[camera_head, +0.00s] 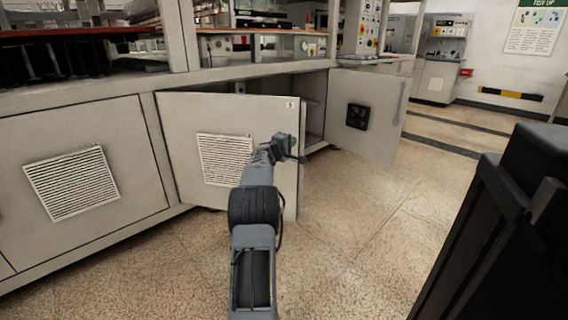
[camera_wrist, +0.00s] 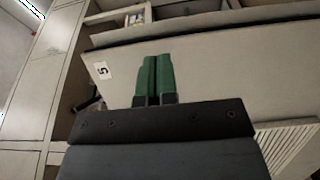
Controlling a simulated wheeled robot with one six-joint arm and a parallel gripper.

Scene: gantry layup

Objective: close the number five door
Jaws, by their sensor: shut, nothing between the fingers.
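The number five door (camera_head: 265,125) is a pale grey cabinet door with a louvred vent, standing partly open in the head view. A small label sits at its upper free corner. In the wrist view the door (camera_wrist: 220,75) fills much of the picture, and its label reads 5 (camera_wrist: 101,70). My gripper (camera_head: 290,145) is at the door's outer face near the free edge. In the wrist view its green fingers (camera_wrist: 153,78) are together with nothing between them, in front of the door. I cannot tell whether they touch it.
A closed panel with a vent (camera_head: 70,182) is at the left. A dark box-like object (camera_head: 500,230) is at the right front. The speckled floor (camera_head: 360,230) between is clear.

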